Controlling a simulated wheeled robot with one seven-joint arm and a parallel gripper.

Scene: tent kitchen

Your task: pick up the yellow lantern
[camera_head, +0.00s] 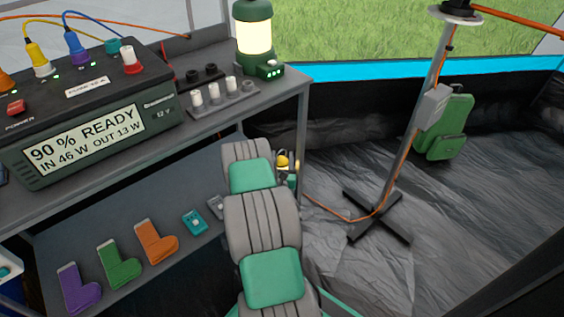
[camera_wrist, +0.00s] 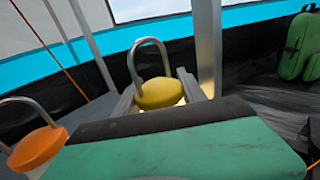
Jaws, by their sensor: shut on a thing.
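The yellow lantern (camera_wrist: 161,94) shows in the wrist view, with a rounded yellow top and an arched metal handle. My gripper (camera_wrist: 158,100) is shut on it, with one grey finger on each side; its lower body is mostly hidden behind my wrist. In the head view a small yellow top, likely the same lantern (camera_head: 283,159), shows beside the end of my arm, near the shelf's right end. My arm hides most of my gripper there. I cannot tell whether the lantern touches the shelf.
An orange lantern (camera_wrist: 38,147) stands at left in the wrist view. The upper shelf holds a power station (camera_head: 85,110) and a green lantern (camera_head: 254,40). Several socks, one orange (camera_head: 154,243), lie on the lower shelf (camera_head: 120,207). A pole stand (camera_head: 378,214) is at right.

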